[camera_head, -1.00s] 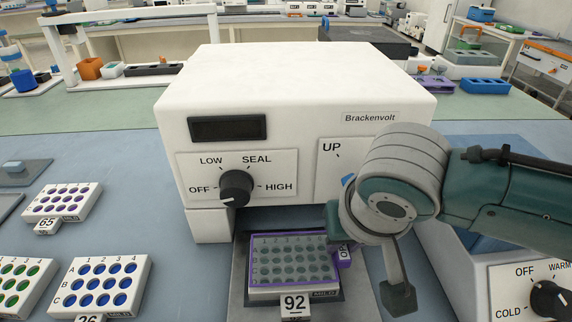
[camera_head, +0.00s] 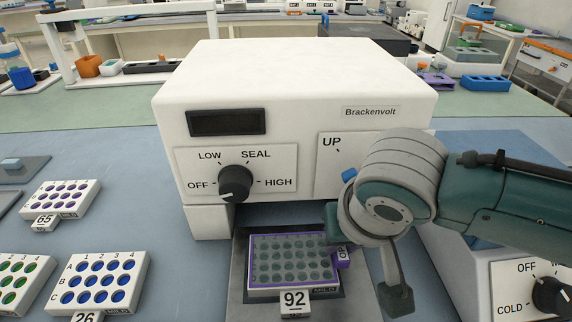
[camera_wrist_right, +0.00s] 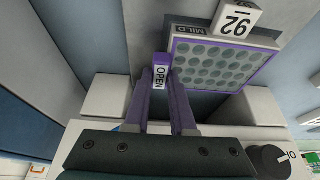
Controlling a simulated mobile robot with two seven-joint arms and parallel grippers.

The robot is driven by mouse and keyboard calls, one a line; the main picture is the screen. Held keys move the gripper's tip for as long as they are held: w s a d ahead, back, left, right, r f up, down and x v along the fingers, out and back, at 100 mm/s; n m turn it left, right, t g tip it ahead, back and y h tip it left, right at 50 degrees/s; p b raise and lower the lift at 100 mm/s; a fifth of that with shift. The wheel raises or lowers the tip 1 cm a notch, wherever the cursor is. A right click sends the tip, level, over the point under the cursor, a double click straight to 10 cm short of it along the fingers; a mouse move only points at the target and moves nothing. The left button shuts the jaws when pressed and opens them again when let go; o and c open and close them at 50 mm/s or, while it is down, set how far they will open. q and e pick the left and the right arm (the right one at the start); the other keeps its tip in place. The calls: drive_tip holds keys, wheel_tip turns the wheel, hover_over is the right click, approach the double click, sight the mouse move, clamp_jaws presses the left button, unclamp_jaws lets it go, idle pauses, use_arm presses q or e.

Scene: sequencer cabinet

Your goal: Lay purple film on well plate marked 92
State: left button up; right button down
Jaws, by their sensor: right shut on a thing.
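The well plate marked 92 (camera_head: 265,294) sits on the dark tray of the white Brackenvolt machine, its number tag (camera_head: 294,300) facing front. The clear film with a purple border (camera_head: 291,234) lies over the plate's top, closely lined up with it; I cannot tell whether it touches everywhere. Its purple tab, marked OPEN (camera_head: 343,256), sticks out on the right. My right gripper (camera_wrist_right: 164,85) is shut on this tab in the right wrist view. In the head view its fingers are mostly hidden behind the wrist. My left gripper is not in view.
The Brackenvolt machine (camera_head: 295,95) stands right behind the plate, with a dial (camera_head: 236,183) on its front. Plates marked 65 (camera_head: 60,200) and 26 (camera_head: 105,280) stand to the left. Another machine with a COLD/WARM dial (camera_head: 550,297) is at the right.

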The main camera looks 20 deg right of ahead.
drive_tip(key=c, duration=0.7)
unclamp_jaws()
drive_tip(key=shift+p+v, duration=1.25)
drive_tip(key=shift+v, duration=3.75)
